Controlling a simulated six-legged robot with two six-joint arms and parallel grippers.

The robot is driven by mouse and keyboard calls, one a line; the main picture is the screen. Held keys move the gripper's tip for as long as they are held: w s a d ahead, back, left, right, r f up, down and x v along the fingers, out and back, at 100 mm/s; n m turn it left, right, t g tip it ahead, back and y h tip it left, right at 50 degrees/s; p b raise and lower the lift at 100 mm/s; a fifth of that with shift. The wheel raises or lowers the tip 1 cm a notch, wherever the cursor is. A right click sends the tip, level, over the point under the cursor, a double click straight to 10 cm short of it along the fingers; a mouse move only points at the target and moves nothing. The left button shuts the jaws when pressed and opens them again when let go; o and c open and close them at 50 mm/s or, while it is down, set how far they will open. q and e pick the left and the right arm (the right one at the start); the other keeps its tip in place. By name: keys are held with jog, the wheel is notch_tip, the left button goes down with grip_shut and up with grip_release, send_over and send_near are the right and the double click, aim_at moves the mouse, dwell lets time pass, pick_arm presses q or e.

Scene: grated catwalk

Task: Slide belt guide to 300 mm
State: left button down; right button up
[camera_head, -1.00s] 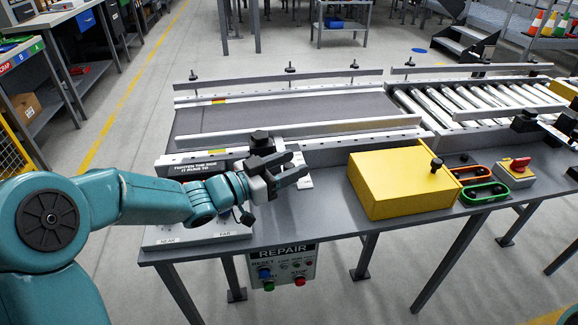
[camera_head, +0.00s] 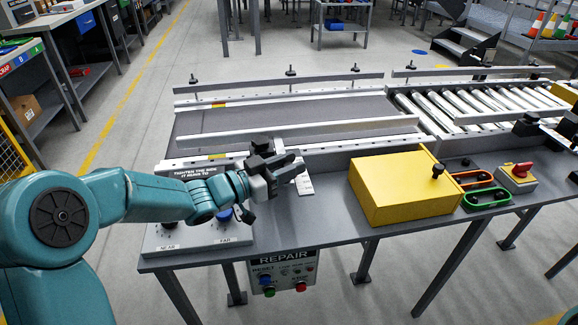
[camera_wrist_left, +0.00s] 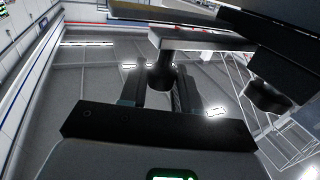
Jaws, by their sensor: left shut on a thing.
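The belt guide (camera_head: 300,131) is a long pale rail across the near side of the dark belt (camera_head: 270,113). My left gripper (camera_head: 285,165) is at the rail's near side, over a white marked strip (camera_head: 305,184). In the left wrist view a dark knob (camera_wrist_left: 160,76) under a pale bar (camera_wrist_left: 203,42) sits between my fingers, and the gripper is shut on it. A black block (camera_head: 261,144) shows just behind the gripper in the head view. The scale numbers are too small to read. My right gripper is not in view.
A yellow box (camera_head: 395,186) stands on the bench to the right, beside orange and green handles (camera_head: 484,196) and a red switch (camera_head: 519,169). A panel with knobs (camera_head: 195,236) lies under my left forearm. A far rail (camera_head: 280,83) borders the belt.

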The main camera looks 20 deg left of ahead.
pick_arm(q)
jog(key=c, duration=0.9)
grip_release()
jog(key=shift+s, duration=0.1)
jog(key=shift+c, duration=0.2)
jog(key=p+v, duration=0.1)
jog(key=v, duration=1.5)
jog(key=shift+s, duration=0.15)
